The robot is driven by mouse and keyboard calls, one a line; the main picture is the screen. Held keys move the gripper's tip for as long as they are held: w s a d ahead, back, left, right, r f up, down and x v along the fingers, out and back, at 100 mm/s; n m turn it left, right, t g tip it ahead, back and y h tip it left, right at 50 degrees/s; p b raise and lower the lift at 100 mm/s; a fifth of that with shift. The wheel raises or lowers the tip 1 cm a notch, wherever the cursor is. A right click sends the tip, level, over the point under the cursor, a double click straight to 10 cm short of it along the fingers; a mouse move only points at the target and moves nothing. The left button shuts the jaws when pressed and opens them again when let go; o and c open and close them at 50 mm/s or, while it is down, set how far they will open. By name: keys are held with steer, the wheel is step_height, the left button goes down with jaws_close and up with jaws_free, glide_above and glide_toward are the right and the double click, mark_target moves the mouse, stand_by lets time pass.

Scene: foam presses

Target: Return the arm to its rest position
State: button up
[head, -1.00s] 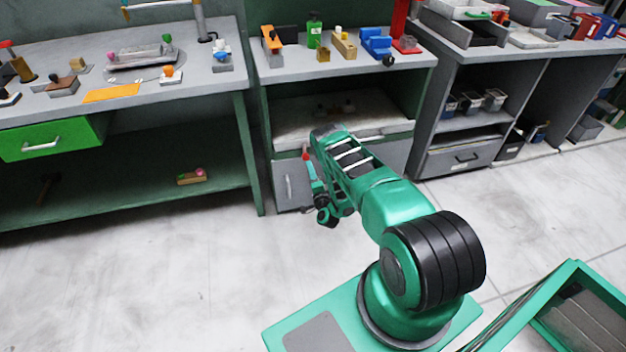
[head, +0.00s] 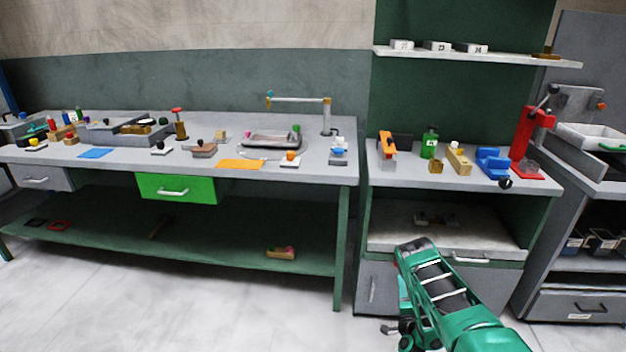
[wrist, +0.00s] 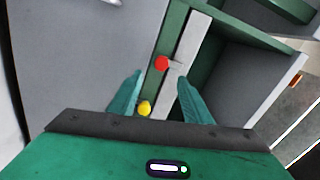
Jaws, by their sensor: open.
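My arm (head: 447,293) shows green and black at the lower right of the head view, bent in front of the cabinet at the right. My gripper's jaws are hard to make out there. In the wrist view my gripper (wrist: 160,79) has its two green fingers spread apart, with nothing held between them. A red round knob (wrist: 162,63) shows beyond the fingertips and a yellow round knob (wrist: 145,108) shows nearer the palm; I cannot tell what they belong to.
A long grey workbench (head: 330,172) with a green drawer (head: 177,188) stands at the left. The cabinet (head: 380,290) has bottles, clamps and a red press (head: 531,142) on top. A grey shelf unit (head: 590,307) stands at far right. The floor (head: 190,310) in front is clear.

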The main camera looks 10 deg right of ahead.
steer(key=w+a+r+n+g+y, duration=0.1)
steer(key=w+r+n+y, duration=0.1)
steer(key=w+r+n, duration=0.5)
steer(key=w+a+r+g+y, duration=0.1)
steer(key=w+a+r+y, duration=0.2)
steer(key=r, duration=0.8)
steer(key=s+d+r+n+g, duration=0.1)
steer(key=s+r+n+g, duration=0.15)
steer(key=r, duration=0.55)
steer(key=s+d+r+n+g, duration=0.1)
steer(key=s+r+n+g, duration=0.15)
steer(key=r, duration=0.45)
steer(key=s+r+g, duration=0.2)
steer(key=s+r, duration=0.2)
steer(key=s, duration=0.3)
steer(key=s+r+g+h, duration=0.1)
steer(key=s+r, duration=0.4)
steer(key=s, duration=0.3)
steer(key=s+r+g, duration=0.2)
steer(key=s+r, duration=0.2)
steer(key=s, duration=0.3)
steer(key=s+a+r+g, duration=0.1)
steer(key=s, duration=0.9)
steer(key=s+a+r+g, duration=0.2)
steer(key=s, duration=0.8)
steer(key=s+a+r+g+y, duration=0.1)
steer(key=s+a+r+g, duration=0.1)
steer(key=s, duration=0.9)
steer(key=shift+a+n, duration=0.25)
steer(key=shift+n, duration=0.05)
